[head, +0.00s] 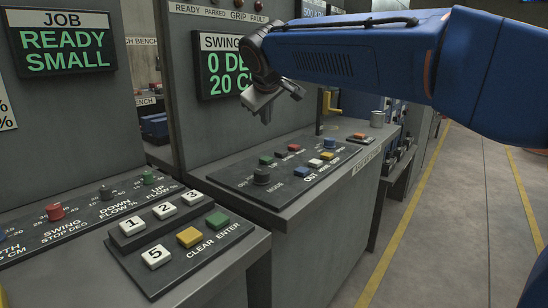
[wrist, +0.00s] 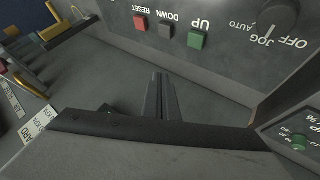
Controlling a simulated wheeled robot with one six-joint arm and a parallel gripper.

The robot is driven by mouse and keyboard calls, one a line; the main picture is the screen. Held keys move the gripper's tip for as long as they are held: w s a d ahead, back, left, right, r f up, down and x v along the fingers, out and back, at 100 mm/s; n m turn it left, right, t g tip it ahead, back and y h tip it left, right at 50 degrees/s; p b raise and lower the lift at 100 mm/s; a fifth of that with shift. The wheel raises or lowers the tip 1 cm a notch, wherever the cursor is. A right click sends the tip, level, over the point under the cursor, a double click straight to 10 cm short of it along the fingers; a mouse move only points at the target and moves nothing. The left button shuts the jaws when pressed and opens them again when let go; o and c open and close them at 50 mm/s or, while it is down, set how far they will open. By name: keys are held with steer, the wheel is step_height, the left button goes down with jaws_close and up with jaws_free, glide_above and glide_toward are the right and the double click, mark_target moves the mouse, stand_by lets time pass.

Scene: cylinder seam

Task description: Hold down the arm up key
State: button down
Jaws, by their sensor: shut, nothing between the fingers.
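The green key labelled UP (wrist: 197,39) is on the grey control panel in the wrist view, where its lettering is upside down. In the head view it is the small green key (head: 266,160) beside the black mode knob (head: 261,176). My gripper (head: 266,113) is above the panel in the head view, apart from the keys. In the wrist view my gripper (wrist: 160,76) is shut and empty, its fingertips below the row of keys in the picture.
A dark DOWN key (wrist: 165,30) and a red RESET key (wrist: 140,22) sit beside UP. The OFF/JOG/AUTO knob shows in the wrist view (wrist: 279,14). A keypad (head: 178,245) is on the nearer console. A yellow crank handle (head: 327,103) stands behind the panel.

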mark_target(266, 160)
steer(key=shift+w, duration=0.1)
stand_by(0.3)
steer(key=shift+f, duration=4.35)
steer(key=shift+f, duration=0.2)
steer(key=shift+f, duration=0.2)
steer(key=shift+f, duration=0.5)
stand_by(2.3)
